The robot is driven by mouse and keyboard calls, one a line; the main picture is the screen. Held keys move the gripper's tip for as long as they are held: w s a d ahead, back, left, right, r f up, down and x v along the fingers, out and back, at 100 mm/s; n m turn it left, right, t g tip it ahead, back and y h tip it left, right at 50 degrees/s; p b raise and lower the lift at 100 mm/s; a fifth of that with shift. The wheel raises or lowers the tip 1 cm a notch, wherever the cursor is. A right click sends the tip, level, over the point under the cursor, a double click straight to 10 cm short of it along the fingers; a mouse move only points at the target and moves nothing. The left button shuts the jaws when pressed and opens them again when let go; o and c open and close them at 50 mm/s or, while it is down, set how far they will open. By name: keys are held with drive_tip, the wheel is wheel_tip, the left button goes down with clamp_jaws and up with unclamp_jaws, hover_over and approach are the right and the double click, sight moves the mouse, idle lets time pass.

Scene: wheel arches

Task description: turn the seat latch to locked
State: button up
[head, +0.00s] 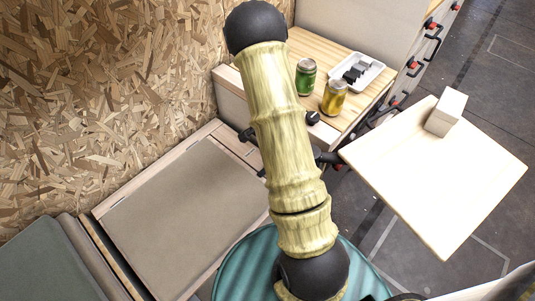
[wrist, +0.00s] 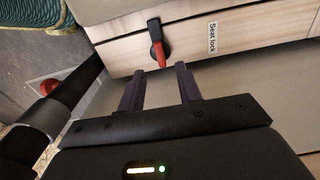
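The seat latch (wrist: 157,42) shows in the wrist view as a black and red lever on a wood panel. Its red end points down in the picture, towards my fingers. A label reading "Seat lock" (wrist: 212,38) is on the panel to its right. My gripper (wrist: 160,78) is open, with the red end of the lever in line with the gap between its two dark fingertips. Nothing is held between the fingers, and I cannot tell whether they touch the lever. In the head view my arm hides the gripper, and I cannot make out the latch.
A pale tabletop (head: 440,190) with a small block (head: 446,112) juts out at right. A brown cushion (head: 185,215) lies at left.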

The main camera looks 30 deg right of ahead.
wheel_tip(320, 180, up, 10)
drive_tip(key=p, duration=0.2)
drive_tip(key=shift+p, duration=0.3)
drive_tip(key=shift+r, duration=0.1)
drive_tip(key=s+a+r+n+t, duration=0.3)
drive_tip(key=s+a+r+n, duration=1)
drive_tip(key=n, duration=0.1)
wheel_tip(320, 180, up, 25)
drive_tip(key=p, duration=2.5)
drive_tip(key=shift+w+f+p, duration=0.2)
drive_tip(key=shift+p, duration=0.2)
drive_tip(key=shift+a, duration=0.1)
